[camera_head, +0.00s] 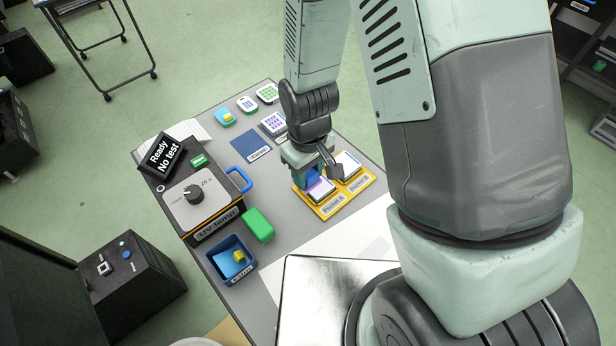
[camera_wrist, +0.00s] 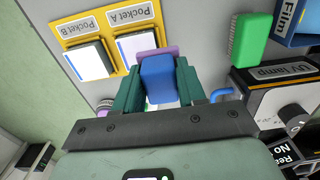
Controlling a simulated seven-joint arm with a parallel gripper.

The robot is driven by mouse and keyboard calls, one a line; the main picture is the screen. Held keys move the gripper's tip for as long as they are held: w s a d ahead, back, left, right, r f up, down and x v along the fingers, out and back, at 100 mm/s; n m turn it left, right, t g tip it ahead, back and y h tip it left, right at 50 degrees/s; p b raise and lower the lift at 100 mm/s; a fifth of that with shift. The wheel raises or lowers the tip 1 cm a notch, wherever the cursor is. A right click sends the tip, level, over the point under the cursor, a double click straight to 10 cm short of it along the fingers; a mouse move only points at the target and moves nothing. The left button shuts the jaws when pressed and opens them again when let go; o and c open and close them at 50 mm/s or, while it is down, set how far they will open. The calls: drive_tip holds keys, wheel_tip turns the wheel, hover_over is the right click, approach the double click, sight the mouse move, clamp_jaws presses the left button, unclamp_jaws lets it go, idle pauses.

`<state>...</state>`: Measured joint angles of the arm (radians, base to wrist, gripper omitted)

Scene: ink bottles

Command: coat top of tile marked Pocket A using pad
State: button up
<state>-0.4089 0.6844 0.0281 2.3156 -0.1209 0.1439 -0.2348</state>
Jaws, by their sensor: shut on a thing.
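My gripper (camera_wrist: 159,82) is shut on a blue block-shaped pad (camera_wrist: 157,78) with a purple face at its far end. In the head view my gripper (camera_head: 310,168) is at the yellow holder (camera_head: 334,206), over the Pocket A side. The tile marked Pocket A (camera_wrist: 136,44) is white with a blue strip along one edge. The purple face overlaps the tile's near end in the wrist view; I cannot tell whether it touches. The tile also shows in the head view (camera_head: 324,195), partly hidden by the gripper and pad.
A second white tile (camera_wrist: 88,61) lies in Pocket B beside it. The UV lamp box (camera_head: 202,200), green block (camera_head: 258,225) and blue bin (camera_head: 217,256) stand left. A blue sheet (camera_head: 250,146) and several small patterned pieces lie toward the back.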

drive_tip(key=shift+r, duration=0.4)
drive_tip(key=shift+r, duration=0.1)
drive_tip(key=shift+r, duration=1.45)
drive_tip(key=shift+f, duration=0.1)
drive_tip(key=shift+f, duration=3.4)
drive_tip(key=shift+f, duration=1)
